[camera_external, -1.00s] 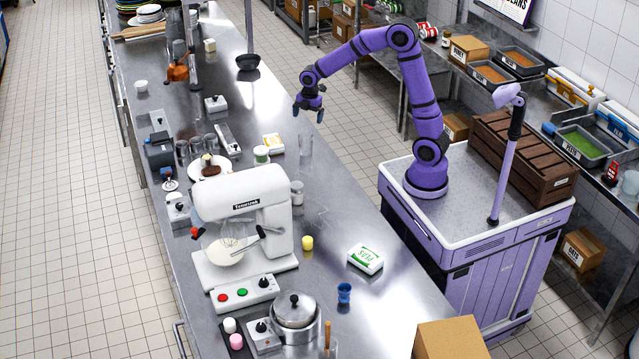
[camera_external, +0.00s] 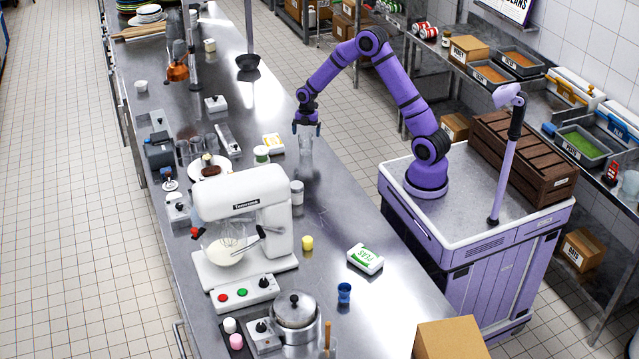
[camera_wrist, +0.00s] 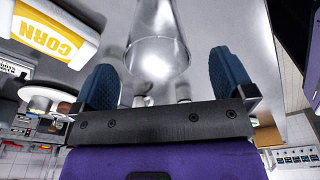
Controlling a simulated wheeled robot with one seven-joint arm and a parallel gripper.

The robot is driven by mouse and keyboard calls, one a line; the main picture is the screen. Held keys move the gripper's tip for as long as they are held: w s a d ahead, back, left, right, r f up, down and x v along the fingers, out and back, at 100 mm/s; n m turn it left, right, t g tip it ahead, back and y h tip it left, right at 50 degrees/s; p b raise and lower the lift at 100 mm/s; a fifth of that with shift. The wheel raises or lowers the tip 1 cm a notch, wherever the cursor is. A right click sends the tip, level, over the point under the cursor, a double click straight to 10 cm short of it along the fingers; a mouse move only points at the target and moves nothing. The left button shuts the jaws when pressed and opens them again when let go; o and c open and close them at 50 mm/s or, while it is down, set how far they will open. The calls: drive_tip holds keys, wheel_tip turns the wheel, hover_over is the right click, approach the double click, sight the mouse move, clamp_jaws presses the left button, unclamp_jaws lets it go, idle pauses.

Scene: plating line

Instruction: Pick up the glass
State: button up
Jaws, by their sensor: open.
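A clear, empty glass (camera_external: 305,148) stands on the steel counter, near its right edge. My gripper (camera_external: 306,130) is directly above it, pointing down, with its blue fingers apart at the level of the glass's upper part. In the wrist view the glass (camera_wrist: 157,45) shows between the two open fingers (camera_wrist: 162,62), a little ahead of the palm. I see a gap on each side of it, and the fingers do not appear to touch it.
A yellow-and-white CORN box (camera_wrist: 48,32) lies left of the glass, also seen in the external view (camera_external: 273,142). The white mixer (camera_external: 245,210) is farther forward.

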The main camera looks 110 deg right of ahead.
sight(305, 141)
drive_tip(key=shift+w+a+f, duration=0.1)
drive_tip(key=shift+w+f, duration=0.05)
drive_tip(key=shift+f, duration=1.2)
drive_tip(key=shift+w+a+f, duration=0.1)
drive_tip(key=shift+w+f, duration=0.05)
drive_tip(key=shift+f, duration=1.2)
drive_tip(key=c, duration=1.1)
